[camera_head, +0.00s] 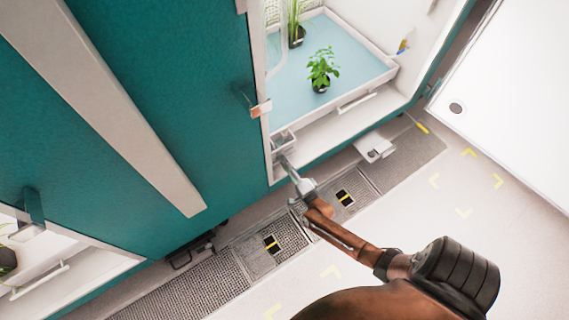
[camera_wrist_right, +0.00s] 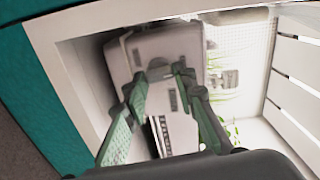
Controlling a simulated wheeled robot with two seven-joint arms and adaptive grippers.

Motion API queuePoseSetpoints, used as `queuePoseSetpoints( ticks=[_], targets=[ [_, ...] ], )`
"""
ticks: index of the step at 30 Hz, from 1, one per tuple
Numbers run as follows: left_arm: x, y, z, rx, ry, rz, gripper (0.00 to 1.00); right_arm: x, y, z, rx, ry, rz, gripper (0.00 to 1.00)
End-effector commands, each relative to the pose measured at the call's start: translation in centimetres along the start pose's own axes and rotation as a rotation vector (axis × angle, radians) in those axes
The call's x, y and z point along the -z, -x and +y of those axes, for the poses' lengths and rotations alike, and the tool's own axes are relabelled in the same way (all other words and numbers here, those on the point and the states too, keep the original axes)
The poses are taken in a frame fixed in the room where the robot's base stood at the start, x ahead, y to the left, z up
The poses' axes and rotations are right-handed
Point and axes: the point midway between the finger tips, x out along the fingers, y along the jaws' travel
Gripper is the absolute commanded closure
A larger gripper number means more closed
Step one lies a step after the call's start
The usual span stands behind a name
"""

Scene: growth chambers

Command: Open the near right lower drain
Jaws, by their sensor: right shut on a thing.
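The chamber (camera_head: 345,55) stands open, with a pale blue tray floor inside. A small grey box (camera_head: 284,140) sits at its lower front corner. My right gripper (camera_head: 287,163) reaches this corner from below right. In the wrist view, its two fingers stand either side of a grey unit (camera_wrist_right: 165,42) with a round dark knob at its middle. The fingers are shut on the drain knob (camera_wrist_right: 158,70); the exact contact is partly hidden by the fingertips. I cannot tell how far the drain is turned. My left gripper is not in view.
Potted plants (camera_head: 321,70) stand in the tray. A teal cabinet door (camera_head: 150,60) with a pale strip fills the left. Floor grates (camera_head: 270,245) run along the chamber front. A small white box (camera_head: 374,147) lies near them. Open pale floor lies at right.

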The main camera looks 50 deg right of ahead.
Motion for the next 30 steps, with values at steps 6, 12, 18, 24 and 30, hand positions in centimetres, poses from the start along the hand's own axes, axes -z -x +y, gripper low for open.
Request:
queuePoseSetpoints(
  ticks=[6,12,18,24,30],
  targets=[
    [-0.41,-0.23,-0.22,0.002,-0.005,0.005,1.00,0.18,0.10,0.23,-0.003,-0.077,0.002,0.99],
    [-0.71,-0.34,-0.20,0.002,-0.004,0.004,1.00,0.18,0.09,0.20,-0.003,-0.106,0.003,0.99],
    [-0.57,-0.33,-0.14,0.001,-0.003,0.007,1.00,0.19,0.09,0.19,-0.002,-0.110,0.003,0.99],
    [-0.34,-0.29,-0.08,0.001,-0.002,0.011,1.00,0.19,0.09,0.19,-0.002,-0.110,0.003,0.74],
    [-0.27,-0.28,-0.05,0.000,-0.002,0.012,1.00,0.12,0.06,0.14,-0.002,-0.109,0.002,0.60]
  ],
)
